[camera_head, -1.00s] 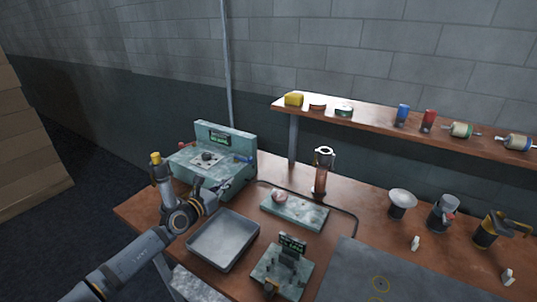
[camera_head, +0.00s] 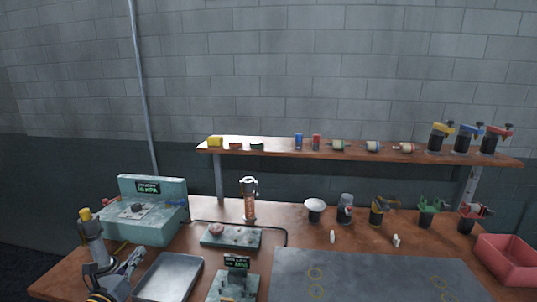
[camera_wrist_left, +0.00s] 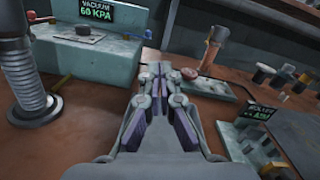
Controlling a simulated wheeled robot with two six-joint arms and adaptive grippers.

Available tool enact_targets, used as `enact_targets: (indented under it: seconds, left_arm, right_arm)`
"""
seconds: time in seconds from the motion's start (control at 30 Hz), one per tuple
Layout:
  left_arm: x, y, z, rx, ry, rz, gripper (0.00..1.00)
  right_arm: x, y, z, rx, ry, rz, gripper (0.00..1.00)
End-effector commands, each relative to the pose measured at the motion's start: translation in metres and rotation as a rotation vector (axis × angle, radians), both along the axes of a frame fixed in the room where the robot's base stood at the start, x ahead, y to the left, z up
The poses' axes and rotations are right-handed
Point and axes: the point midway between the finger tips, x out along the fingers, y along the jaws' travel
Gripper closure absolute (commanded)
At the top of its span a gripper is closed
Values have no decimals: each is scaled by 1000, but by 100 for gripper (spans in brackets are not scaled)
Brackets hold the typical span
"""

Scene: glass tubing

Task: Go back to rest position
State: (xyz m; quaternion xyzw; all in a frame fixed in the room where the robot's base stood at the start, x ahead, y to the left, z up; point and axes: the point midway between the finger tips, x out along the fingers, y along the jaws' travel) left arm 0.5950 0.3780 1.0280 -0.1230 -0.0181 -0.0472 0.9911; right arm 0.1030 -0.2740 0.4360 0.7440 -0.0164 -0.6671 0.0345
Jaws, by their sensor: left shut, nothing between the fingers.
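My left gripper (camera_head: 138,255) is low at the left of the head view, in front of the teal vacuum station (camera_head: 150,225) and left of the metal tray (camera_head: 168,277). In the left wrist view my left gripper (camera_wrist_left: 160,72) has its fingers together with nothing between them, pointing toward the vacuum station (camera_wrist_left: 90,62). My right gripper is in neither view.
A yellow-capped column (camera_head: 92,228) stands close beside my left arm; its ribbed lower part (camera_wrist_left: 35,95) shows at left in the wrist view. A teal plate (camera_head: 232,238), glass holder (camera_head: 249,200), grey mat (camera_head: 375,275) and red bin (camera_head: 510,257) are on the table.

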Motion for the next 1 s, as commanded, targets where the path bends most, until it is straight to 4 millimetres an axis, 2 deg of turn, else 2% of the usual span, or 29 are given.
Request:
enact_targets:
  seconds: [0.03,0.2,0.33,0.47,0.57,0.7,0.8,1.0]
  left_arm:
    - [-4,-3,3,-76,-19,17,100]
    - [-20,-4,12,-414,-91,115,100]
    - [-42,4,7,-767,-137,246,100]
    - [-78,13,-22,-1193,-152,451,100]
    - [-117,8,-63,-1555,-125,679,100]
    - [-171,-22,-115,-1920,-36,987,100]
    - [-203,-49,-137,-2079,38,1165,100]
    - [-256,-103,-159,-2274,197,1464,100]
  right_arm:
    - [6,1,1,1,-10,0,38]
    - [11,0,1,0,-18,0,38]
    - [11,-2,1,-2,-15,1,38]
    - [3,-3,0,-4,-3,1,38]
    - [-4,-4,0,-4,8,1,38]
    - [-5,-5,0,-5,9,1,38]
    - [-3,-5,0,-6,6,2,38]
    - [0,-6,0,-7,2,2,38]
